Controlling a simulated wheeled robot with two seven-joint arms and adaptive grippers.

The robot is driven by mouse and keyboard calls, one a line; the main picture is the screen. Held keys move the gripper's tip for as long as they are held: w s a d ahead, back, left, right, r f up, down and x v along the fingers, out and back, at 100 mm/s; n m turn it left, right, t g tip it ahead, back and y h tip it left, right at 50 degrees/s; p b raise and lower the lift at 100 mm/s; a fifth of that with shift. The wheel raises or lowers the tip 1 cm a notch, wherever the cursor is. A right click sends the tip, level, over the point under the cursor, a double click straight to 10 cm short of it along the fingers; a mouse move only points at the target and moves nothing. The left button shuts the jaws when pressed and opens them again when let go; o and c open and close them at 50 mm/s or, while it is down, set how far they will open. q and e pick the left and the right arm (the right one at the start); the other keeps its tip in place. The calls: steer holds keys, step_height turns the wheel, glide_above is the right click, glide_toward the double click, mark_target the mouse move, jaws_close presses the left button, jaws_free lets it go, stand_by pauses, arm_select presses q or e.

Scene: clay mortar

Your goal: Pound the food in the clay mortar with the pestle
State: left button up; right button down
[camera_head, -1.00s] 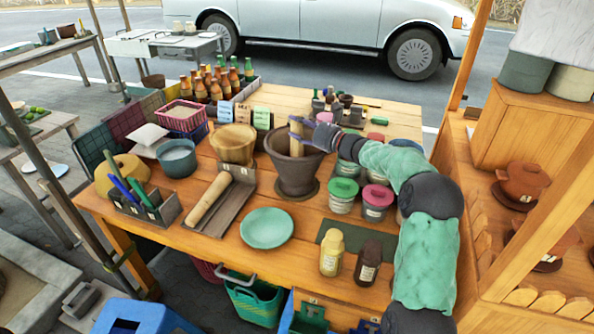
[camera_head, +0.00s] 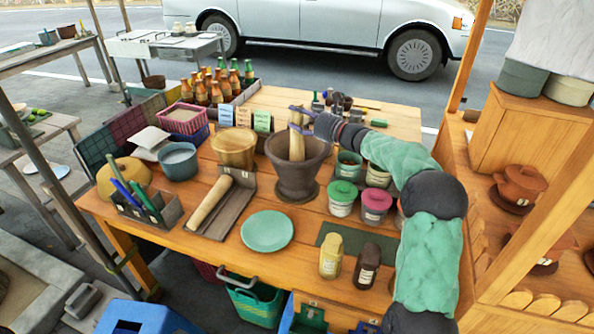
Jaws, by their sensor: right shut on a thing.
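The dark clay mortar (camera_head: 297,177) stands on the wooden table, right of a light wooden pot. My right gripper (camera_head: 299,114) is above the mortar, shut on the upper part of a wooden pestle (camera_head: 297,145). The pestle is near upright, with its lower part down inside the mortar's mouth. Its lower end and any food inside are hidden by the mortar wall. A second wooden roller (camera_head: 210,200) lies in a grey tray left of the mortar. My left gripper is not in view.
Lidded jars (camera_head: 343,197) stand close to the right of the mortar, under my right arm. A green plate (camera_head: 267,231) lies in front. Two small bottles (camera_head: 331,256) stand at the front right. Sauce bottles (camera_head: 217,90) stand at the back left.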

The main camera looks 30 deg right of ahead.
step_height(320, 180, down, 3)
steer(key=b, duration=0.2)
steer(key=shift+r+b, duration=0.15)
steer(key=shift+b, duration=0.15)
step_height(320, 180, down, 2)
steer(key=shift+f+p, duration=0.2)
steer(key=shift+p, duration=0.1)
steer(key=shift+f, duration=0.15)
step_height(320, 180, up, 6)
steer(key=shift+f+p, duration=0.15)
steer(key=shift+p, duration=0.9)
steer(key=shift+f, duration=0.2)
